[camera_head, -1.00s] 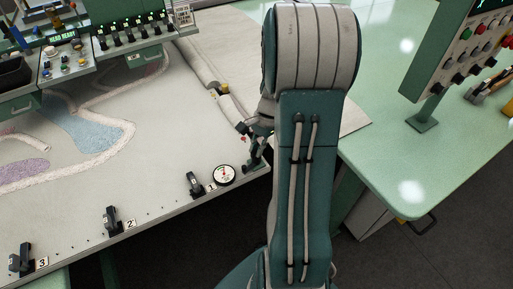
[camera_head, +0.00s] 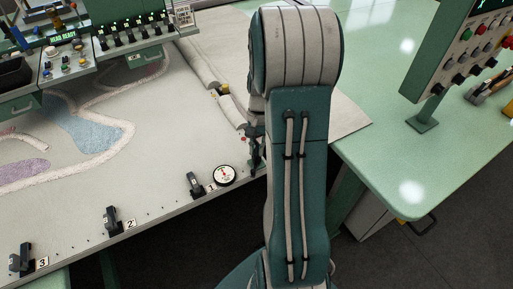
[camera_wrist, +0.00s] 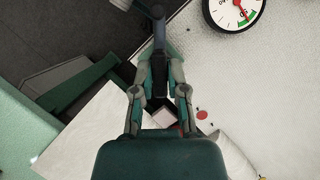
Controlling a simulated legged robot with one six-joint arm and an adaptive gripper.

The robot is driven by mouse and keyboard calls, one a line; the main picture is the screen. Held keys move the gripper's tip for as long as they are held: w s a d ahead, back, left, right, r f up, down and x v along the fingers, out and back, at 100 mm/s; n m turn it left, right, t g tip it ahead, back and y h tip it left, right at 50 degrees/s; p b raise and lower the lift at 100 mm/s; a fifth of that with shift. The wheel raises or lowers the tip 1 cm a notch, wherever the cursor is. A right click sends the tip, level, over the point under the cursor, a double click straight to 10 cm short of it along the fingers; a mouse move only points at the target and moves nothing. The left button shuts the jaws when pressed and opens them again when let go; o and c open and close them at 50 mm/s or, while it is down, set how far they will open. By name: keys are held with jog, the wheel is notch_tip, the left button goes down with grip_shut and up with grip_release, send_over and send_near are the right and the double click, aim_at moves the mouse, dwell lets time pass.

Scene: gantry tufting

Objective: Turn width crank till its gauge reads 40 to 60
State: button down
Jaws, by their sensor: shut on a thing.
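The width gauge (camera_head: 224,175), a white round dial with a dark rim, sits at the table's front edge in the head view. It also shows, partly cut off, at the top right of the wrist view (camera_wrist: 227,14); its red needle lies at or near the green band, but I cannot read the number exactly. The width crank (camera_wrist: 157,14) has a dark arm and a dark upright handle. My gripper (camera_wrist: 160,72) is shut on that handle, one finger on each side. In the head view my arm hides most of the crank.
Black clamps (camera_head: 194,184) numbered 1, 2 and 3 line the front edge left of the gauge. A control box with switches (camera_head: 130,30) stands at the back left. A button panel (camera_head: 455,60) stands on the green table (camera_head: 405,150) at right.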

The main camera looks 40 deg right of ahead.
jog(key=shift+w+d+r, duration=0.1)
jog(key=shift+w+r, duration=0.05)
jog(key=shift+w, duration=0.05)
jog(key=c, duration=0.7)
grip_release()
jog(key=shift+o, duration=0.2)
jog(key=v, duration=1.1)
jog(key=shift+d+r, duration=0.15)
jog(key=shift+r, duration=0.2)
